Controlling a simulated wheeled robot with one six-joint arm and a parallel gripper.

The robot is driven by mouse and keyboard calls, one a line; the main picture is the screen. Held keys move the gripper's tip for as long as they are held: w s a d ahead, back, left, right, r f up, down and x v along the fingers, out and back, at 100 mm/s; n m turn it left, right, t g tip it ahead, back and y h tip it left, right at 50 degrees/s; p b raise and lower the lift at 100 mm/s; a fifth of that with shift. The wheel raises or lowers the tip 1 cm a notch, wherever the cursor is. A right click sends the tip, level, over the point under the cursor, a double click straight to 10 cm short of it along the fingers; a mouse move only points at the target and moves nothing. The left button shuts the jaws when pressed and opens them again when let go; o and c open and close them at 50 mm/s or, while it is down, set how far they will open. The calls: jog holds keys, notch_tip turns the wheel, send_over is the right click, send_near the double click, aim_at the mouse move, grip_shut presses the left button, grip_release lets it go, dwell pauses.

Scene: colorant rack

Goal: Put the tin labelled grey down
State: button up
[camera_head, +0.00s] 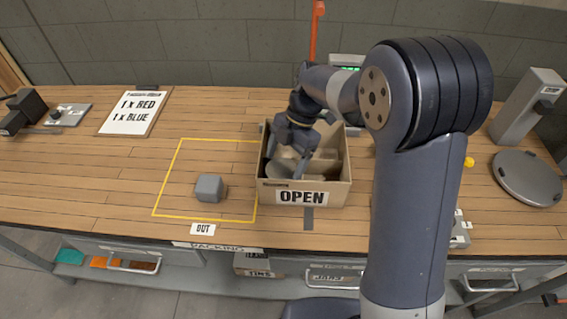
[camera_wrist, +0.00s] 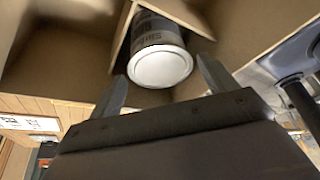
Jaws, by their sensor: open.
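A tin with a pale round end and a printed label (camera_wrist: 160,62) sits in a compartment of the cardboard box in the wrist view. The print is too blurred to read. My gripper (camera_wrist: 162,84) is open, with one finger on each side of the tin's near end; I cannot tell whether they touch it. In the head view my gripper (camera_head: 298,150) reaches down into the box marked OPEN (camera_head: 340,192), which has inner dividers. The arm partly hides the box's inside there.
A grey block (camera_head: 210,188) stands inside a yellow outline (camera_head: 166,180) marked OUT, left of the box. A sign (camera_head: 136,112) reading 1 x RED, 1 x BLUE lies at the back left. A round grey lid (camera_head: 528,178) lies at the right. Bench between block and sign is clear.

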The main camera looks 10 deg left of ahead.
jog(key=v, duration=1)
jog(key=shift+r, duration=0.3)
